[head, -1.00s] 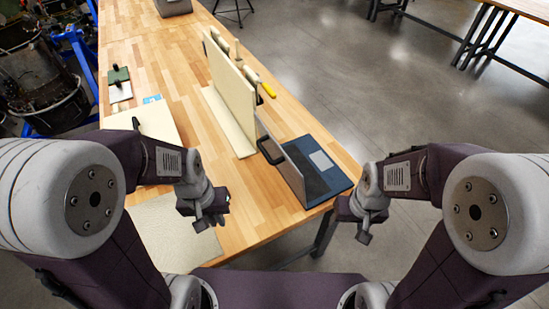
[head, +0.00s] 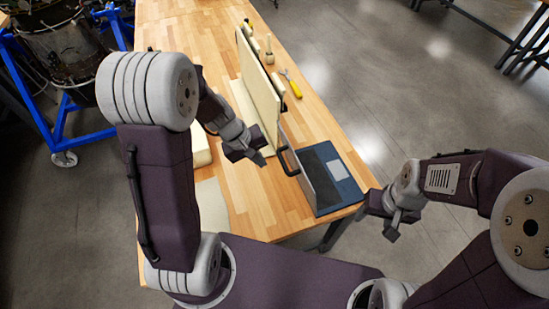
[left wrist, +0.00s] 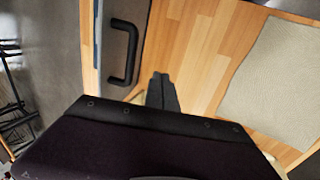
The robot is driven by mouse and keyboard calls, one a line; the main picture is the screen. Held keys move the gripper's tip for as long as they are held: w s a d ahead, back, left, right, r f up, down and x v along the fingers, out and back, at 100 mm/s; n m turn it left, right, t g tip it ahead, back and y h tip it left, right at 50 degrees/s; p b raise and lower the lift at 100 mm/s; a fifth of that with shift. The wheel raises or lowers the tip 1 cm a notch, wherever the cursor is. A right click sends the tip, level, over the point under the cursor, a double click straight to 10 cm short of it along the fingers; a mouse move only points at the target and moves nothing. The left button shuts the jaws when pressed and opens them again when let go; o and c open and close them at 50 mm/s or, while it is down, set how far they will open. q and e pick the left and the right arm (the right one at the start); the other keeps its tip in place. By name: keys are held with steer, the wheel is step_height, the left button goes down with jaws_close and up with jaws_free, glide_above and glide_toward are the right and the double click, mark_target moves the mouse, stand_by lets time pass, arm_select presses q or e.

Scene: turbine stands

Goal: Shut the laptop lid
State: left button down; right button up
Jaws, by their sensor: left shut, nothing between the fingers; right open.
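The laptop stands open at the table's right front edge. Its dark blue base (head: 330,199) with a grey touchpad lies flat, and its grey lid (head: 299,181) stands roughly upright on the base's left side. A black handle (head: 286,161) is on the lid's outer face; it also shows in the left wrist view (left wrist: 134,52). My left gripper (head: 259,160) is shut and empty, above the table left of the handle and apart from it. Its closed fingers show in the left wrist view (left wrist: 162,88). My right gripper (head: 391,232) is open and empty, right of the laptop beyond the table edge.
A tall cream panel (head: 258,85) stands on its base just behind the laptop. A yellow-handled tool (head: 295,88) lies behind it. A pale mat (left wrist: 275,75) lies on the table, and bare wood separates it from the laptop.

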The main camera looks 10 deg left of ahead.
arm_select(q)
steer(key=d, duration=0.1)
steer(key=w+d+f+p, duration=0.1)
steer(key=w+d+p, duration=0.1)
steer(key=shift+d+f, duration=0.25)
steer(key=shift+d, duration=0.1)
steer(key=shift+r, duration=0.1)
